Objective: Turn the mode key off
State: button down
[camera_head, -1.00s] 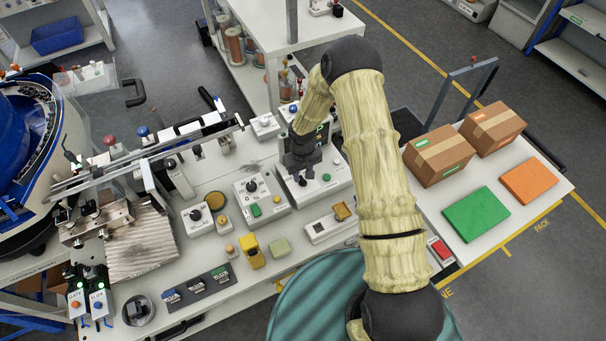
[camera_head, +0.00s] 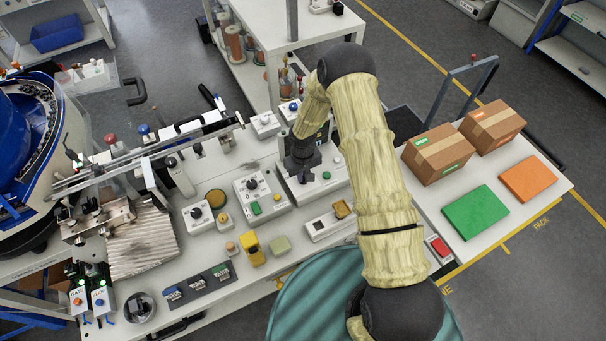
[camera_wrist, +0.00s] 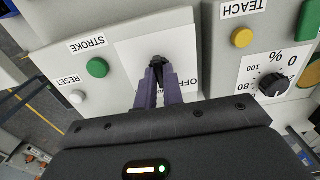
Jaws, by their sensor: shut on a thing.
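The mode key is a small black key on a white plate (camera_wrist: 190,55) in the wrist view. Part of an "OFF" label shows just right of my fingers. My gripper (camera_wrist: 158,66) is shut on the mode key (camera_wrist: 157,59), with its two purple-grey fingers on either side of it. In the head view my gripper (camera_head: 302,174) points down at the grey control box (camera_head: 325,183) right of the bench's middle and hides the key there. I cannot tell which way the key is turned.
In the wrist view, a green STROKE button (camera_wrist: 97,68) and a white RESET button (camera_wrist: 77,97) lie left of the key. A yellow TEACH button (camera_wrist: 242,38) and a black percent dial (camera_wrist: 273,85) lie right. In the head view, a second dial box (camera_head: 262,199) stands close by.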

jog(key=n+b, duration=0.2)
jog(key=n, duration=0.2)
jog(key=shift+f+b, duration=0.1)
jog(key=shift+b, duration=0.2)
jog(key=n+b, duration=0.1)
jog(key=n, duration=0.4)
dwell(0.4)
jog(key=c, duration=1.5)
grip_release()
jog(key=shift+r, duration=0.2)
notch_tip(320, 180, up, 17)
jog(key=b, duration=0.3)
jog(key=shift+r, duration=0.15)
